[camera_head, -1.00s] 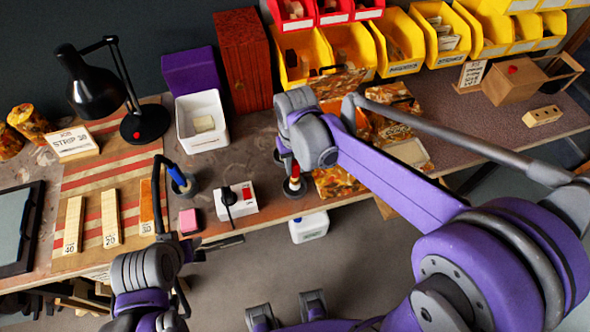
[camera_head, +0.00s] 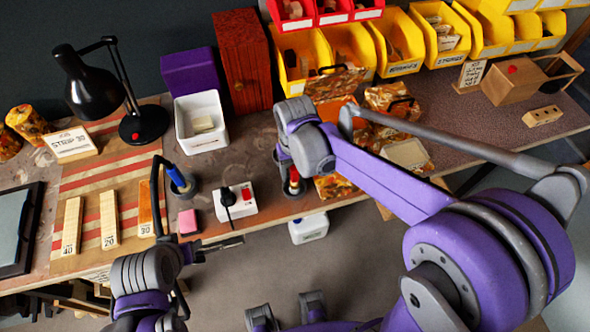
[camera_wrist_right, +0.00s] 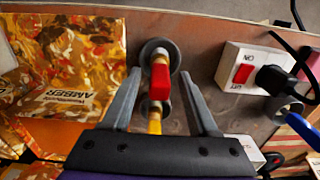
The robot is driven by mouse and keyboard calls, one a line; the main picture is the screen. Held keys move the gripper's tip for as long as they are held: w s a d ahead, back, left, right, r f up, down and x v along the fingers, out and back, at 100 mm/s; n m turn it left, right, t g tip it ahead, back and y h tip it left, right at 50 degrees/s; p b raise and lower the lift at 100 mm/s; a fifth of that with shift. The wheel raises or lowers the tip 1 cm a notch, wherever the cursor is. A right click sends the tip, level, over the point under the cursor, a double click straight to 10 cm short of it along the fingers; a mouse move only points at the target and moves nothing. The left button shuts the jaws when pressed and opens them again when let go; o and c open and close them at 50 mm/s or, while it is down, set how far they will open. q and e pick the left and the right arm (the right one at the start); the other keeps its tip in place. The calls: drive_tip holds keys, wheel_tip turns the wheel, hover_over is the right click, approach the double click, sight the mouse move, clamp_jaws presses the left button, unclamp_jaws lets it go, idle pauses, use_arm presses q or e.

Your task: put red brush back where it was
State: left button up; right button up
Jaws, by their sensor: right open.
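The red brush (camera_head: 294,179), with a red band and yellow parts, stands at the front edge of the bench at a round grey holder (camera_wrist_right: 159,50). In the right wrist view the red brush (camera_wrist_right: 159,82) lies between the two fingers of my right gripper (camera_wrist_right: 160,80). The fingers are spread, with a gap on each side of the red band. How deep the brush sits in the holder is hidden. My left gripper (camera_head: 222,243) is low at the left, in front of the bench edge, away from the brush. Its jaw opening is unclear.
A blue brush (camera_head: 176,172) stands in another holder to the left. A white switch box (camera_head: 235,203) with a red switch and a pink block (camera_head: 187,221) are nearby. Amber packets (camera_wrist_right: 65,62) lie close beside the right gripper. A black lamp (camera_head: 95,85) stands at the back left.

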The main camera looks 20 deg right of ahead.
drive_tip(key=shift+r, duration=0.25)
wheel_tip(320, 180, up, 11)
drive_tip(key=p, duration=0.1)
drive_tip(key=s+d+f+t, duration=0.2)
drive_tip(key=s+d+f, duration=0.1)
drive_tip(key=s, duration=0.4)
drive_tip(key=s+d+f+t, duration=0.3)
drive_tip(key=s, duration=0.4)
drive_tip(key=shift+d+f, duration=0.3)
drive_tip(key=shift+f, duration=0.1)
drive_tip(key=shift+w, duration=0.1)
